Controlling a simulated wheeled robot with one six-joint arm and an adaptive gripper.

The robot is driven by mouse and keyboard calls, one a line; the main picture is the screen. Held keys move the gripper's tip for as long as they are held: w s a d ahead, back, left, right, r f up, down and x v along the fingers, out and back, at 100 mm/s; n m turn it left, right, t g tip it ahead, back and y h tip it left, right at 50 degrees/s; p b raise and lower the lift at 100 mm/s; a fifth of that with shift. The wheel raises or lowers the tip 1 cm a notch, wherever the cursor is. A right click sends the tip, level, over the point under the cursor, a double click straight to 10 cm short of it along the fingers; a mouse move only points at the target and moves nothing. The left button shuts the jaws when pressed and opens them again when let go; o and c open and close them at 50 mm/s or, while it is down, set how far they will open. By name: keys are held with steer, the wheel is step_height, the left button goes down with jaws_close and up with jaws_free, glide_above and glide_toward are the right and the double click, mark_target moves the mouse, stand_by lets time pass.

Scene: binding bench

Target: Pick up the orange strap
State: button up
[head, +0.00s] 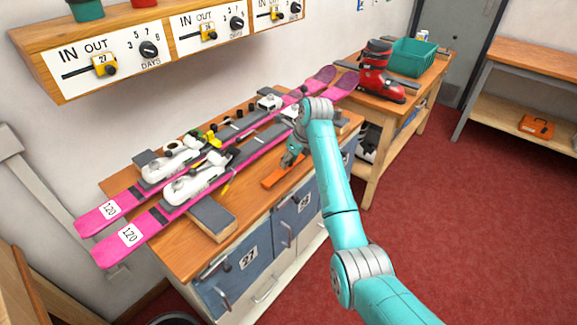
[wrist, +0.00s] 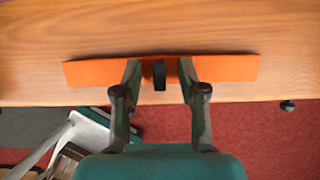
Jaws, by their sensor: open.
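The orange strap (head: 286,173) lies flat along the front edge of the wooden bench in the head view, partly behind my arm. In the wrist view the orange strap (wrist: 88,73) runs across the picture, with a dark cylindrical piece near its middle. My gripper (wrist: 159,72) is open, its two fingers apart on either side of that middle part and overlapping the strap in view. I cannot tell whether the fingertips touch it. In the head view my gripper (head: 291,157) is just beside the strap at the bench edge.
Pink skis (head: 104,219) with white bindings lie along the bench (head: 180,257), left of my gripper. A grey block (head: 212,217) sits at the near edge. A red boot (head: 381,80) and a green basket (head: 414,57) stand on another table behind. Red carpet lies right.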

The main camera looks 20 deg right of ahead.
jaws_close()
steer(key=shift+r, duration=0.15)
